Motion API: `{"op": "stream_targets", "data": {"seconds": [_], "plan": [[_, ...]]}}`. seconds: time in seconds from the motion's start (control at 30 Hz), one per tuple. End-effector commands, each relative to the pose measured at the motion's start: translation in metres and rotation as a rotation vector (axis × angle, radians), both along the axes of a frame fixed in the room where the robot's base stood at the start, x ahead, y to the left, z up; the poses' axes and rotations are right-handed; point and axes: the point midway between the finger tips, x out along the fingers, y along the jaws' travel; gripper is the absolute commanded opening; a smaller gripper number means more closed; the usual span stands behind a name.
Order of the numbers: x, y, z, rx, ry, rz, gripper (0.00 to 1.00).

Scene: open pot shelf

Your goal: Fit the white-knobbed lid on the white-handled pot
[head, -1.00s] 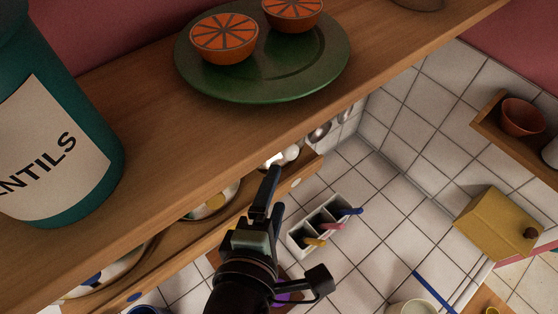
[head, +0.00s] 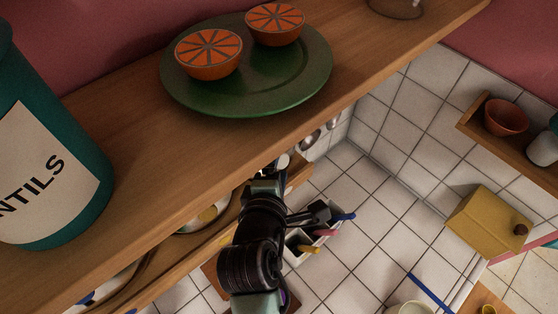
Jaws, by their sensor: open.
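My gripper (head: 268,180) is at the front edge of the lower shelf, under the overhang of the upper shelf. It is open, but its fingertips are mostly hidden by the upper shelf edge and its own body. A small white rounded thing (head: 284,162) shows just beyond the gripper; I cannot tell whether it is the lid's knob or a pot handle. I cannot make out the white-knobbed lid or the white-handled pot for certain. Any pots deeper on the lower shelf are hidden by the upper shelf.
The upper wooden shelf (head: 350,75) overhangs closely, bearing a green plate (head: 290,85) with orange halves and a teal lentils jar (head: 75,190). Patterned dishes (head: 205,214) sit on the lower shelf.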

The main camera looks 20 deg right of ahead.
Motion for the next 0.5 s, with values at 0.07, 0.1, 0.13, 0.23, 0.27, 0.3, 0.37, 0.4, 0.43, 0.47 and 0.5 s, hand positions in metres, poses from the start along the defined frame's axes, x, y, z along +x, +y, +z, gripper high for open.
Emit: {"op": "stream_targets", "data": {"seconds": [0.07, 0.1, 0.13, 0.23, 0.27, 0.3, 0.37, 0.4, 0.43, 0.47, 0.5], "plan": [[0.0000, -0.0001, 0.0000, 0.000, 0.000, 0.000, 0.77], [0.0000, -0.0001, 0.0000, 0.000, 0.000, 0.000, 0.77], [0.0000, 0.0000, 0.0000, 0.000, 0.000, 0.000, 0.77], [-0.0001, 0.0001, 0.0002, 0.000, -0.001, 0.000, 0.62], [-0.0001, 0.0001, 0.0002, 0.000, -0.001, 0.000, 0.57], [-0.0001, 0.0001, 0.0002, 0.000, 0.000, 0.000, 0.50], [-0.0002, 0.0001, 0.0002, 0.000, -0.001, 0.000, 0.39], [-0.0002, 0.0001, 0.0002, 0.000, -0.001, 0.000, 0.32], [-0.0002, 0.0001, 0.0002, 0.000, 0.000, 0.000, 0.26], [-0.0002, 0.0001, 0.0002, 0.000, -0.001, 0.000, 0.21], [-0.0003, 0.0002, 0.0003, 0.000, -0.001, 0.000, 0.14]]}}
